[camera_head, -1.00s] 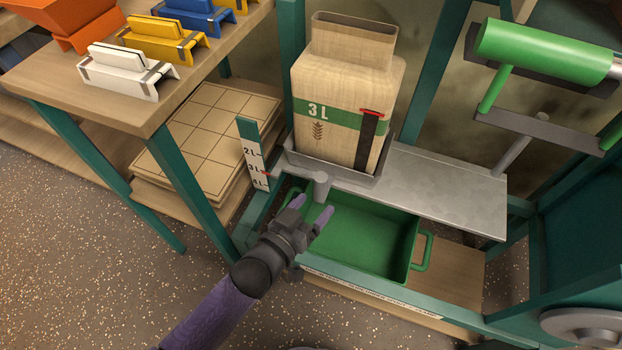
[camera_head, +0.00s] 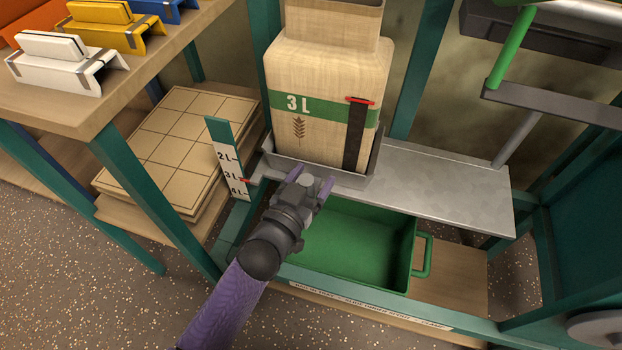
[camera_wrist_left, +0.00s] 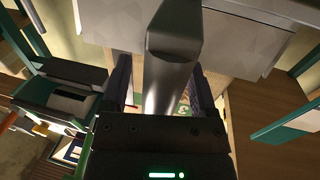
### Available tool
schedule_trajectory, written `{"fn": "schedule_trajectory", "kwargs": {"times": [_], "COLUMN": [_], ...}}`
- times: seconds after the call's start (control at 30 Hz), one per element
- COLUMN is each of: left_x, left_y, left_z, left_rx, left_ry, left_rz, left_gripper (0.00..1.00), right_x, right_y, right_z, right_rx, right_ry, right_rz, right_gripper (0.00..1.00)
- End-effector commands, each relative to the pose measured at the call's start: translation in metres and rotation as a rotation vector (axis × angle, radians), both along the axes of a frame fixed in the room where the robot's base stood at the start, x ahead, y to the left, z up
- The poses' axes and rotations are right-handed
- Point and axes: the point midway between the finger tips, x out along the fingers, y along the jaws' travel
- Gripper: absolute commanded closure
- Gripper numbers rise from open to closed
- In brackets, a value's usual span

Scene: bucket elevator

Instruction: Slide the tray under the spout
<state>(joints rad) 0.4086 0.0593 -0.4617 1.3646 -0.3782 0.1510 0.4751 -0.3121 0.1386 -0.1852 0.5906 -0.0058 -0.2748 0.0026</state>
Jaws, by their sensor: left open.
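A shallow grey tray (camera_head: 352,180) sits on the grey metal shelf. A tall beige bag (camera_head: 318,75) with a green "3 L" band stands upright in it. My left gripper (camera_head: 311,178) is at the tray's front edge, with its two purple fingertips apart. In the left wrist view, the grey handle (camera_wrist_left: 172,45) runs between the open fingers of my gripper (camera_wrist_left: 165,92). I cannot tell whether either finger touches it. In the head view my gripper hides the handle. I cannot identify a spout. My right gripper is not in view.
The grey shelf (camera_head: 450,190) is clear right of the tray. A green bin (camera_head: 360,250) is below it. A level gauge (camera_head: 230,165) stands left of the tray. A wooden bench (camera_head: 110,110) with coloured clamps is at left. A green-handled frame (camera_head: 510,45) is upper right.

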Motion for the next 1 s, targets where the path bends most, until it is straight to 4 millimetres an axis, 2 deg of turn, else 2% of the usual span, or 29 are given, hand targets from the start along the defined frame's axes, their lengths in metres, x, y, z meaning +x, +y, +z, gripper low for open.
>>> {"fn": "schedule_trajectory", "kwargs": {"times": [0.1,0.13,0.47,1.0], "left_x": [-0.0001,-0.0002,-0.0003,-0.0005], "left_y": [0.0000,0.0001,0.0002,0.0003], "left_z": [0.0006,0.0005,0.0003,-0.0002], "left_rx": [0.000,0.000,0.000,0.000], "left_ry": [0.000,0.000,0.000,0.001], "left_rz": [0.000,0.000,0.000,0.000], "left_gripper": [0.24,0.29,0.99,1.00], "right_x": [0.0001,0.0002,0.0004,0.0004], "right_y": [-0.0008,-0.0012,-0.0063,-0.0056], "right_z": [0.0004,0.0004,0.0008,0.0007], "right_rx": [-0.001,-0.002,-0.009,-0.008], "right_ry": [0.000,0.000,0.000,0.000], "right_rz": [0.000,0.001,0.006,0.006], "right_gripper": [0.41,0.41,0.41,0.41]}}
